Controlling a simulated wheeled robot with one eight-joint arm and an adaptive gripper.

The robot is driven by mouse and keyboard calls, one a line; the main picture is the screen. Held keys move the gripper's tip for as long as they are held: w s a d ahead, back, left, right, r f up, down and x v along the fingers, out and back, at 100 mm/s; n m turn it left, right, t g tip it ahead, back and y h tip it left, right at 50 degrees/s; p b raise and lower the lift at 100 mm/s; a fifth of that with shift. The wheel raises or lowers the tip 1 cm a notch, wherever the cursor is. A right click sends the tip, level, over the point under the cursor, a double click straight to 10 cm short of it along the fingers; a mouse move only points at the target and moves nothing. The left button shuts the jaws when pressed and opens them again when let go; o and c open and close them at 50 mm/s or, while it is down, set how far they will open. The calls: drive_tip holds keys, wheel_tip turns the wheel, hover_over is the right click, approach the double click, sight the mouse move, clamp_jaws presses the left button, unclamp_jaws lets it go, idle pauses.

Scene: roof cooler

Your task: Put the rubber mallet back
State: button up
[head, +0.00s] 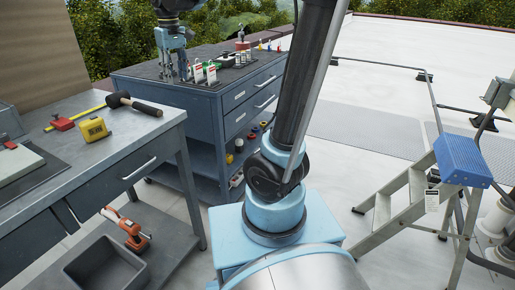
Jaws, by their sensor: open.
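The rubber mallet (146,107) lies on the grey metal top of the left workbench (150,125). Its black head is near the bench's far edge and its dark handle points right. My gripper (174,74) is above the left part of the blue tool cart's dark top (150,69). It points down, open, with nothing seen between its fingers. It is apart from the mallet, beyond it and to the right. I cannot tell whether the fingertips touch the cart top.
Small red-and-white items (211,71) stand on the cart close to my gripper. A yellow tape measure (93,129) and a red tool (62,123) lie near the mallet. A grey bin (105,270) and an orange tool (130,232) are below. A stepladder (410,195) stands right.

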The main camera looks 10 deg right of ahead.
drive_tip(key=s+d+f+m, duration=0.2)
drive_tip(key=s+d+f, duration=0.3)
drive_tip(key=d, duration=0.3)
drive_tip(key=s+d+f+m, duration=0.2)
drive_tip(key=s+d+f, duration=0.25)
drive_tip(key=d, duration=0.45)
drive_tip(key=s+d+f+m+t, duration=0.1)
drive_tip(key=s+d+f+m, duration=0.2)
drive_tip(key=s+d+f, duration=0.5)
drive_tip(key=s+f, duration=0.3)
drive_tip(key=f, duration=0.1)
drive_tip(key=shift+f+t, duration=0.3)
drive_tip(key=shift+f, duration=0.05)
drive_tip(key=shift+w+f, duration=0.2)
drive_tip(key=shift+w, duration=0.25)
drive_tip(key=shift+c, duration=0.8)
drive_tip(key=shift+a, duration=0.1)
drive_tip(key=shift+c, duration=0.2)
